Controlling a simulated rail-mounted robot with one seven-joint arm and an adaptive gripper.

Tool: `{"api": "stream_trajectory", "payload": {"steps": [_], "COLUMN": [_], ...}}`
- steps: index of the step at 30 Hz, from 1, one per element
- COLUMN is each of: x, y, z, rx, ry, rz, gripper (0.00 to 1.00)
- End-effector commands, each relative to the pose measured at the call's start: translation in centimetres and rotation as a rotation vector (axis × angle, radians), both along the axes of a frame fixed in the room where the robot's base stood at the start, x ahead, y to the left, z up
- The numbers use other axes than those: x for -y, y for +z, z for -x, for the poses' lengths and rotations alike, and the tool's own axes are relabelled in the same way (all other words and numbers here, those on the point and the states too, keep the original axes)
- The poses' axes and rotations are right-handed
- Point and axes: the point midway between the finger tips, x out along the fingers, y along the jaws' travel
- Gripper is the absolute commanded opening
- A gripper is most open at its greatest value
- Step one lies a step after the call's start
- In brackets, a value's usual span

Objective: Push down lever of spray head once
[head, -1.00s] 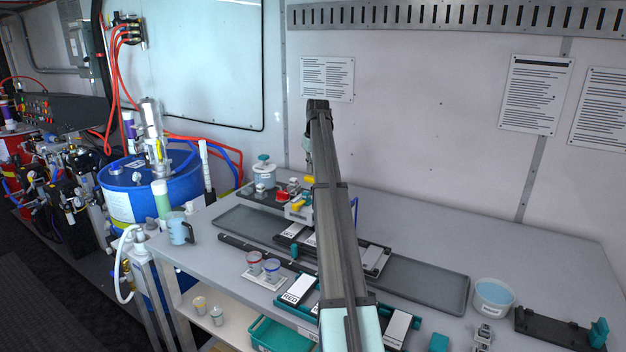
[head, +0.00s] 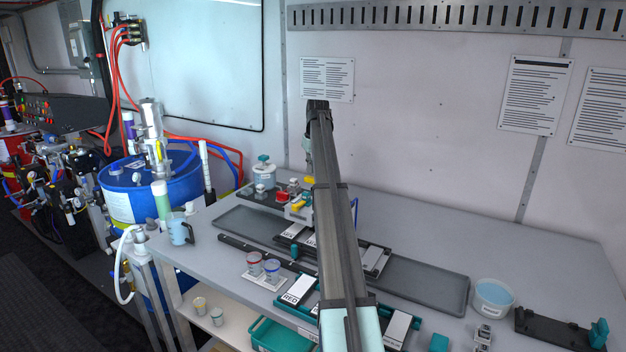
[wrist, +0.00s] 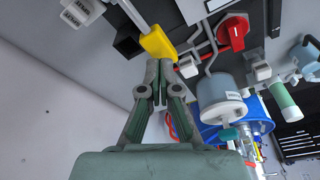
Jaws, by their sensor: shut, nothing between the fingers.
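A yellow lever-like part (wrist: 158,43) shows in the wrist view just beyond my gripper (wrist: 160,68). My gripper is shut and empty, its fingertips close to the lower edge of the yellow part; I cannot tell whether they touch it. In the head view, a yellow part (head: 309,179) shows beside my arm over the back of the bench, among small red and white fittings. My arm hides much of this spot and my gripper there. I cannot tell for sure which fitting is the spray head.
A red knob (wrist: 233,33) and a translucent lidded container (wrist: 222,98) are near the gripper in the wrist view. The lidded container (head: 264,172) stands at the bench's back left. A long grey tray (head: 420,284) lies across the bench (head: 500,235). The back right is clear.

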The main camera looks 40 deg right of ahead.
Motion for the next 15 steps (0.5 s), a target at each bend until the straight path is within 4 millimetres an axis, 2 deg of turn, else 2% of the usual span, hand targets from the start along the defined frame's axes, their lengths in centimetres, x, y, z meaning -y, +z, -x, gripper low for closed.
{"api": "stream_trajectory", "payload": {"steps": [15], "x": [0.00], "y": [-0.93], "z": [0.02], "rx": [0.000], "ry": [0.000], "rz": [0.000], "gripper": [0.00]}}
